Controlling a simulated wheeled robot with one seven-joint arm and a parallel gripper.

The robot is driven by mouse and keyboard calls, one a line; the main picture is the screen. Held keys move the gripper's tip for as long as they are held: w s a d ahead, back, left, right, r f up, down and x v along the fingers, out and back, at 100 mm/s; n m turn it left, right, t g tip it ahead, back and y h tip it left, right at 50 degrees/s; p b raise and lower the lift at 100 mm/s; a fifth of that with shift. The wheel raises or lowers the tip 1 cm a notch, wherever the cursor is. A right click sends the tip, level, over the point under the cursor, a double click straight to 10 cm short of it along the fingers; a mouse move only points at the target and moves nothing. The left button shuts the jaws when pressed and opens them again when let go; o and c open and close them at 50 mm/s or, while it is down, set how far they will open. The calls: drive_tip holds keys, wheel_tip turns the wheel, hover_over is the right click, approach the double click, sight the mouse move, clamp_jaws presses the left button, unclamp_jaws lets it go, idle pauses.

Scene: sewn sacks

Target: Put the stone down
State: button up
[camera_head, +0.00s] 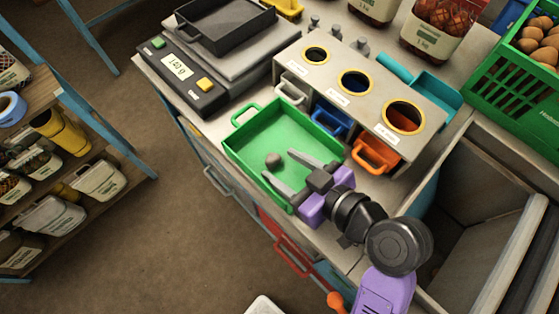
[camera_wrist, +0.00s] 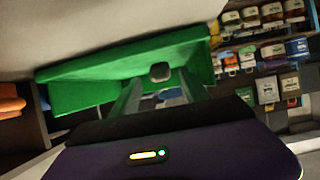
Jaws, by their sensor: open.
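The stone (camera_head: 273,160) is a small dark grey lump in the green tray (camera_head: 262,117). In the wrist view the stone (camera_wrist: 160,71) shows just beyond my fingertips, against the green tray wall (camera_wrist: 85,92). My gripper (camera_head: 282,174) is open over the tray, its two grey fingers pointing toward the tray's left side. The stone lies near the fingertips, in front of the gap between them. I cannot tell whether it touches either finger. No other object shows between the fingers.
A scale (camera_head: 178,72) with a black tray (camera_head: 225,22) stands behind left. A sorting box (camera_head: 325,82) with three round holes stands behind the green tray. A deep open bin (camera_head: 475,185) and a green crate (camera_head: 510,95) of brown items are at right. Shelves (camera_head: 75,165) hold sacks at left.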

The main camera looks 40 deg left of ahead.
drive_tip(key=v, duration=1)
drive_tip(key=shift+b, duration=0.4)
drive_tip(key=shift+s+a, duration=0.1)
